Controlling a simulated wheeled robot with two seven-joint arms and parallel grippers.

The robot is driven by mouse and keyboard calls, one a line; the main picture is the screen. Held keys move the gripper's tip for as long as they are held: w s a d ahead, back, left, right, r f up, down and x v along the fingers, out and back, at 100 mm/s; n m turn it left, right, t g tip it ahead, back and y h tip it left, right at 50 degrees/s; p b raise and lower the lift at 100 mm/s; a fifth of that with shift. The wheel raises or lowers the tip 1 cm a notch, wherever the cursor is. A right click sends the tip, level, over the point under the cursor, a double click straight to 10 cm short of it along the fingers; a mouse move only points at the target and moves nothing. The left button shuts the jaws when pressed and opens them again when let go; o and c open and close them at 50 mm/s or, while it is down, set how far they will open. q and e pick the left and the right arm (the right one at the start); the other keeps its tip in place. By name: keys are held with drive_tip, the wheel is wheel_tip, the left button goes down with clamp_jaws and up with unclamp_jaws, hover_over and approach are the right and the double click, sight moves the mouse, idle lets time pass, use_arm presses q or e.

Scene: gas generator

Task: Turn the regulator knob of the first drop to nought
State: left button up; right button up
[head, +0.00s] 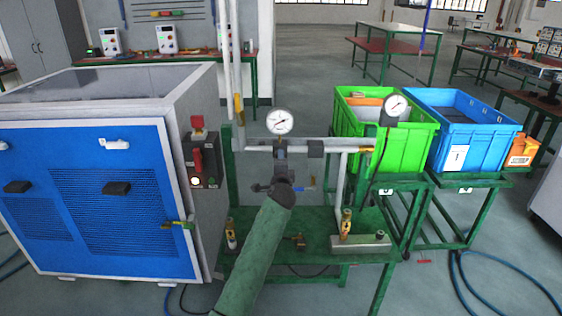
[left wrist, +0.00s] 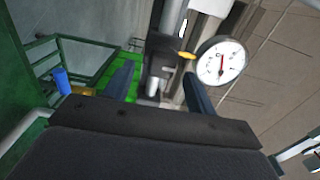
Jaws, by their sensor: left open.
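The first drop's pressure gauge (head: 280,122) is a white dial above the pipe. Below it sits the dark regulator (head: 281,149), largely behind my left gripper (head: 282,172), whose green-sleeved arm rises from the bottom. In the left wrist view the gauge (left wrist: 222,61) shows its red needle, but I cannot read the value. There, the two dark fingers of my left gripper (left wrist: 160,86) stand apart, with a grey metallic part (left wrist: 153,86) of the regulator visible between them. I cannot tell whether either finger touches it. The knob's turn position cannot be made out. My right gripper is out of view.
A second gauge (head: 397,106) stands at the right pipe drop. A blue-fronted cabinet (head: 60,160) with a red switch box (head: 200,160) is on the left. Green (head: 390,150) and blue (head: 455,115) crates stand right on stands. A green bench (head: 270,225) lies below the pipes.

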use_arm(q)
drive_tip(key=s, duration=0.3)
drive_tip(key=shift+s, duration=0.25)
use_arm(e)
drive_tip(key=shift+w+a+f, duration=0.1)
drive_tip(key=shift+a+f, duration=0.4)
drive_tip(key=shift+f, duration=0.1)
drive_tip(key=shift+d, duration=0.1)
